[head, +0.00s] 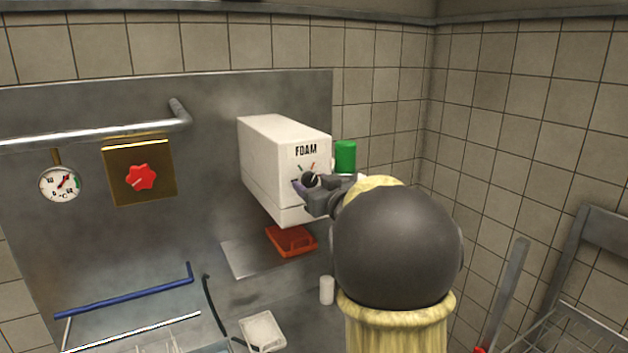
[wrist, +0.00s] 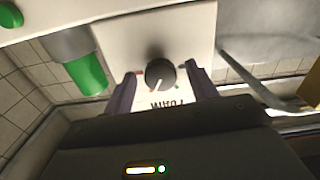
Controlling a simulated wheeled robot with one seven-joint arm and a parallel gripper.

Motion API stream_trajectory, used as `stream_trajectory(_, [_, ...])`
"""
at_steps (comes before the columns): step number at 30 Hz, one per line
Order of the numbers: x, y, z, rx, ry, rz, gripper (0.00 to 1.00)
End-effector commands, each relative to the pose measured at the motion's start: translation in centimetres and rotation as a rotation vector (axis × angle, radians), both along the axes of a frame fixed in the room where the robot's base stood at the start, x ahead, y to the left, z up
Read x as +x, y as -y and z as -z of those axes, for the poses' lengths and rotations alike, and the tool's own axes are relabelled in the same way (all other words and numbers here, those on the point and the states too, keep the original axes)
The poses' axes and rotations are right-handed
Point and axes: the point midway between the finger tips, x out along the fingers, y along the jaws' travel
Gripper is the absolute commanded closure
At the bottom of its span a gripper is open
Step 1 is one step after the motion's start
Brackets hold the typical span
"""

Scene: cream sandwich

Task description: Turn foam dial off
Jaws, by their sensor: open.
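The foam dial (wrist: 160,74) is a black round knob with a pale pointer line, on the front of a white box marked FOAM (head: 285,160). In the wrist view the pointer slants down and slightly left, toward the upside-down lettering, with a red mark to its left and a green mark to its right. My gripper (wrist: 158,88) is open, with one purple finger on each side of the dial and a gap to each. In the head view my gripper (head: 310,188) is at the dial and partly hides it.
A green cylinder (head: 345,156) stands just right of the box. An orange-red object (head: 291,241) lies below it. A red knob (head: 141,177) on a brass plate, a round gauge (head: 60,184) and a metal rail (head: 90,133) are to the left.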

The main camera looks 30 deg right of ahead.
Motion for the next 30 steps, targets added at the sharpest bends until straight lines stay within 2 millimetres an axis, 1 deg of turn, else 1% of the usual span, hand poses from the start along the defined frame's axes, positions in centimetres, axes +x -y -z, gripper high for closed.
stream_trajectory(7, [0.08, 0.0, 0.02, 0.0, 0.001, 0.0, 0.43])
stream_trajectory(8, [0.07, 0.0, 0.02, 0.0, 0.001, 0.0, 0.44])
stream_trajectory(12, [0.06, 0.0, 0.01, 0.0, 0.001, 0.0, 0.72])
stream_trajectory(14, [0.06, 0.0, 0.01, 0.0, 0.001, 0.0, 0.84])
stream_trajectory(15, [0.05, 0.0, 0.01, 0.0, 0.001, 0.0, 0.87])
stream_trajectory(23, [0.05, 0.01, 0.08, -0.016, 0.002, 0.0, 0.87])
stream_trajectory(30, [0.02, 0.04, 0.26, -0.093, 0.005, 0.0, 0.87])
